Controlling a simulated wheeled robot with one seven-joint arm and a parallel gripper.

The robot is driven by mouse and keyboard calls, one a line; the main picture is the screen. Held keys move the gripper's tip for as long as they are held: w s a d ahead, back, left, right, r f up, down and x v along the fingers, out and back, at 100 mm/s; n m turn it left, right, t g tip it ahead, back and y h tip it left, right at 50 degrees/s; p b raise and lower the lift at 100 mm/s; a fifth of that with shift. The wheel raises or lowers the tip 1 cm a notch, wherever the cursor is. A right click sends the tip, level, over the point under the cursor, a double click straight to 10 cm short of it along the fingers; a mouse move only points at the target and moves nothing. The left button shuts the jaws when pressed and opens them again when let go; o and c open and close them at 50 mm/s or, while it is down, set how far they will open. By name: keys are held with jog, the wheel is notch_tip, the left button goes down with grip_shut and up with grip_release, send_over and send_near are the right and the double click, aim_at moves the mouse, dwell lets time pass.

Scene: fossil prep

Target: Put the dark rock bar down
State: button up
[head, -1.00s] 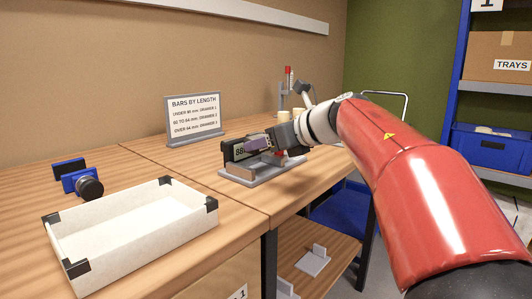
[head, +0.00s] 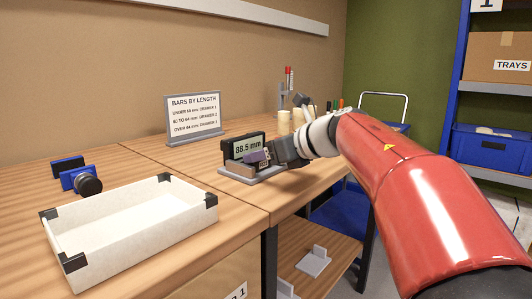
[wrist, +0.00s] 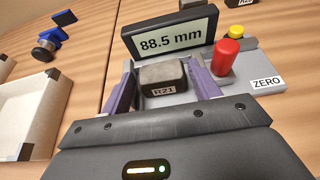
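The dark rock bar (wrist: 163,78) is a dark grey-brown block with a light label on its near face. In the head view my gripper (head: 257,157) is low over the gauge (head: 250,178), and the bar is hard to make out. I cannot tell whether the bar touches the gauge bed.
A red button (wrist: 225,58) and a yellow button (wrist: 236,31) stand right of the fingers. A white tray (head: 130,248) with black corners lies on the left. A sign (head: 194,115) stands behind. Bare bench lies between the tray and gauge.

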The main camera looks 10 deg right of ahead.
jog(key=shift+o, duration=1.4)
jog(key=shift+r, duration=0.15)
jog(key=shift+s+d+r+p, duration=0.15)
jog(key=shift+r+p, duration=0.1)
jog(key=shift+r, duration=0.15)
jog(key=shift+s+d+r+p, duration=0.1)
jog(key=shift+s+r+p, duration=0.1)
jog(key=shift+r, duration=0.15)
jog(key=v, duration=1.1)
jog(key=shift+f, duration=0.2)
